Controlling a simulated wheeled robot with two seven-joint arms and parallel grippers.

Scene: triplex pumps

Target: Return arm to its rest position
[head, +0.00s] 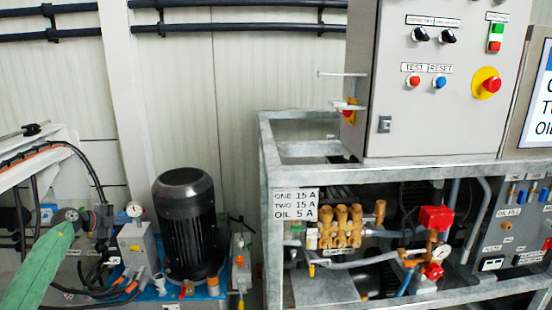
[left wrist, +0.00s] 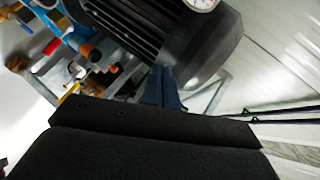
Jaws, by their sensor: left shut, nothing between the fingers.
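My left arm comes in from the lower left of the head view in a green sleeve. The dark left gripper (head: 103,220) is at its end, beside a small pressure gauge (head: 135,209) and left of the black motor (head: 186,225). In the left wrist view the fingers of the left gripper (left wrist: 165,88) are together with nothing between them. The motor (left wrist: 165,30) fills the upper middle of that view, tilted by the camera angle. I cannot tell the exact gap between fingers and motor. My right gripper is in neither view.
A grey control cabinet (head: 438,120) with buttons stands on a metal frame (head: 268,185). Brass pump parts (head: 341,226) and red fittings (head: 436,218) sit inside the frame. Hoses and cables (head: 50,150) run at the left. Bare wall panels (head: 200,100) show above the motor.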

